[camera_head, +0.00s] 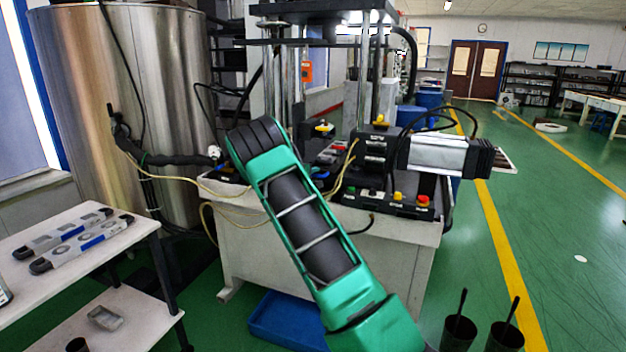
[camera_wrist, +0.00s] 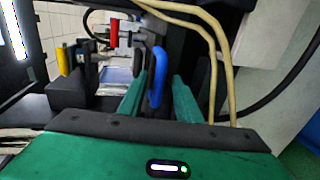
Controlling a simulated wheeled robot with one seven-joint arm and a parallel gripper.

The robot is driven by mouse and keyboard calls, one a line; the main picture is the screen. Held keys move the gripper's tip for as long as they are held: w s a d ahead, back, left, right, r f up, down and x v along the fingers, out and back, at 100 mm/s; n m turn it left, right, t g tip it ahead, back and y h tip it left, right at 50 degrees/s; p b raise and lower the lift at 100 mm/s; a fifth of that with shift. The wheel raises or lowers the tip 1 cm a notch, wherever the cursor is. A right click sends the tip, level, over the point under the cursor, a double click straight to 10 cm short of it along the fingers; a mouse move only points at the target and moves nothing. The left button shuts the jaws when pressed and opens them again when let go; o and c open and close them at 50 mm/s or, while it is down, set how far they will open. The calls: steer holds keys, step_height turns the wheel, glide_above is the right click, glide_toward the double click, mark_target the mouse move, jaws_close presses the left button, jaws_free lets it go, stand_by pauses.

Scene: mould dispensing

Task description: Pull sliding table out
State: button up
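In the wrist view, the two green fingers of my gripper (camera_wrist: 157,100) stand apart with a gap between them. An upright blue-and-black handle (camera_wrist: 158,78) shows in that gap; I cannot tell whether a finger touches it. A pale, shiny plate-like surface (camera_wrist: 117,75) lies behind and left of the fingers; I cannot tell if it is the sliding table. In the head view, the press machine (camera_head: 325,250) stands in the middle on a pale base. My green arm crosses in front of it and hides my fingers and the handle there.
Yellow hoses (camera_wrist: 215,50) hang close to the right of the fingers. A red-tipped part (camera_wrist: 114,32) and a yellow one (camera_wrist: 63,60) stand at left. A large steel tank (camera_head: 125,110) and a white side table (camera_head: 75,265) are left of the machine. Green floor at right is mostly open.

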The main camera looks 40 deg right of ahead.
steer(key=shift+w+d, duration=0.2)
steer(key=shift+d, duration=0.2)
jaws_close()
steer(key=shift+f, duration=0.1)
steer(key=shift+a, duration=0.2)
